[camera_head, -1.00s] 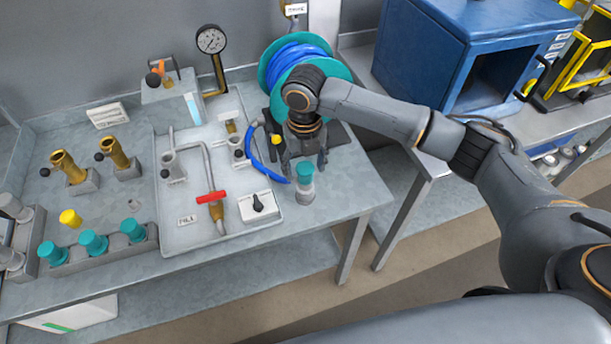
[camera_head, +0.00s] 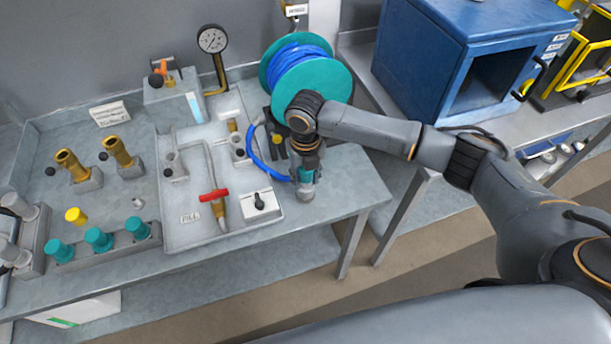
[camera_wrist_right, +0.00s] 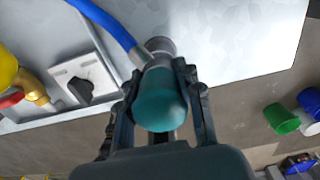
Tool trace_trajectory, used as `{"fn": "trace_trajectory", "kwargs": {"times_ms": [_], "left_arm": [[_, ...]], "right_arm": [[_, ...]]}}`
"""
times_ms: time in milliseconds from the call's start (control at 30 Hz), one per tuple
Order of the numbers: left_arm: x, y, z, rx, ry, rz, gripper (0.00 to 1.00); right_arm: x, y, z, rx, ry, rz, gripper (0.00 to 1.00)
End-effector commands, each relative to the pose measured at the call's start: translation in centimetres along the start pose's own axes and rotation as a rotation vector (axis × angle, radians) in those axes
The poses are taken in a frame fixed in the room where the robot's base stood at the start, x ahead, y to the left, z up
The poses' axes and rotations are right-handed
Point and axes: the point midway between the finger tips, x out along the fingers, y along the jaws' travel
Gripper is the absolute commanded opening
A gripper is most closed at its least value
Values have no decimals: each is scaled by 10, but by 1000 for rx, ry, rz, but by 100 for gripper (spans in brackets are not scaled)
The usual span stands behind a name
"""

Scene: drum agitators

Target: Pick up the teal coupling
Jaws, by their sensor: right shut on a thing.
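The teal coupling (camera_wrist_right: 160,100) fills the middle of the right wrist view, a teal cap on a grey metal lower part. My right gripper (camera_wrist_right: 161,98) is shut on it, one finger on each side. In the head view, my right gripper (camera_head: 305,173) is at the table's right front part, and its fingers cover most of the coupling; only a little teal (camera_head: 302,172) shows. The coupling looks upright there, but I cannot tell whether its foot touches the table. My left gripper is not in view.
The blue hose (camera_head: 260,165) with its metal end lies close beside the coupling. A white switch box (camera_head: 261,204) and a red-handled valve (camera_head: 214,196) are to the left. Several teal caps (camera_head: 98,239) stand in a front-left rack. A hose reel (camera_head: 318,85) is behind.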

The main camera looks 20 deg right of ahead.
Motion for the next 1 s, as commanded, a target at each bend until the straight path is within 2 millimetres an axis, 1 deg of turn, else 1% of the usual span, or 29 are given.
{"fn": "trace_trajectory", "kwargs": {"times_ms": [233,367,467,567,767,867,1000], "left_arm": [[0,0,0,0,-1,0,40],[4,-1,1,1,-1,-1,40],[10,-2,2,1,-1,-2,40],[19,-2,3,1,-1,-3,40],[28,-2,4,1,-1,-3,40],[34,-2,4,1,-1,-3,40],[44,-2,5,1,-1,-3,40]], "right_arm": [[-2,0,1,0,-2,1,0],[-6,0,2,1,-4,2,0],[-14,0,2,1,-5,3,0],[-28,1,2,-1,-7,3,0],[-66,27,-16,-7,-7,4,0],[-89,42,-27,-7,-9,5,0],[-105,72,-49,-9,-5,5,0]]}}
